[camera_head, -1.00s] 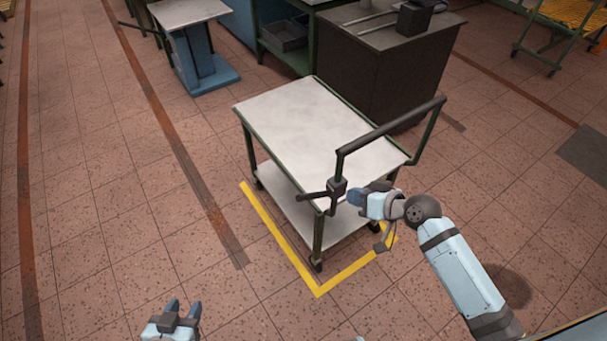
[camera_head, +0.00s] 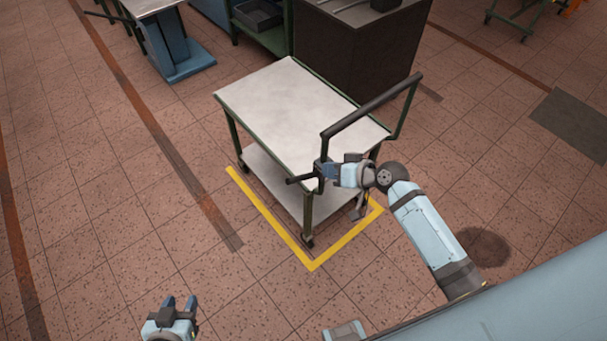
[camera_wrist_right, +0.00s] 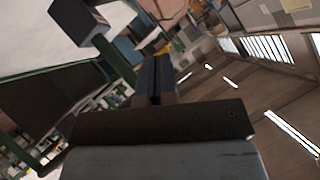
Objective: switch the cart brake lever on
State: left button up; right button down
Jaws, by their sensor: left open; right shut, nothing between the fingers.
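The cart (camera_head: 290,92) has a pale top, green legs and a dark push handle (camera_head: 372,106). The brake lever (camera_head: 299,179) is a short dark rod pointing left from a dark block at the near corner, below the handle's end. My right gripper (camera_head: 327,171) is shut and empty, at that block from the right and partly covering it. I cannot tell whether it touches. In the right wrist view the shut fingers (camera_wrist_right: 155,78) point away, and a dark block (camera_wrist_right: 78,20) shows apart from them at upper left. My left gripper (camera_head: 180,303) is open, low over the floor.
Yellow floor tape (camera_head: 313,266) marks the cart's near corner. A dark cabinet (camera_head: 350,50) stands close behind the cart. A blue-legged table (camera_head: 170,45) is at the back left. The floor left of the cart is clear.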

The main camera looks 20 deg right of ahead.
aim_at(303, 177)
pick_arm(q)
jog(key=shift+a+r+p, duration=0.2)
jog(key=shift+r+p, duration=0.35)
jog(key=shift+r, duration=0.05)
pick_arm(e)
jog(key=shift+w+a+f, duration=0.75)
jog(key=shift+a+f, duration=0.2)
jog(key=shift+f, duration=0.15)
jog(key=shift+w+a+f, duration=0.8)
jog(key=shift+a+f, duration=0.2)
jog(key=shift+f, duration=0.1)
jog(key=shift+w+a+f, duration=0.75)
jog(key=shift+a+f, duration=0.2)
jog(key=shift+f, duration=0.15)
pick_arm(q)
jog(key=shift+s+f, duration=0.1)
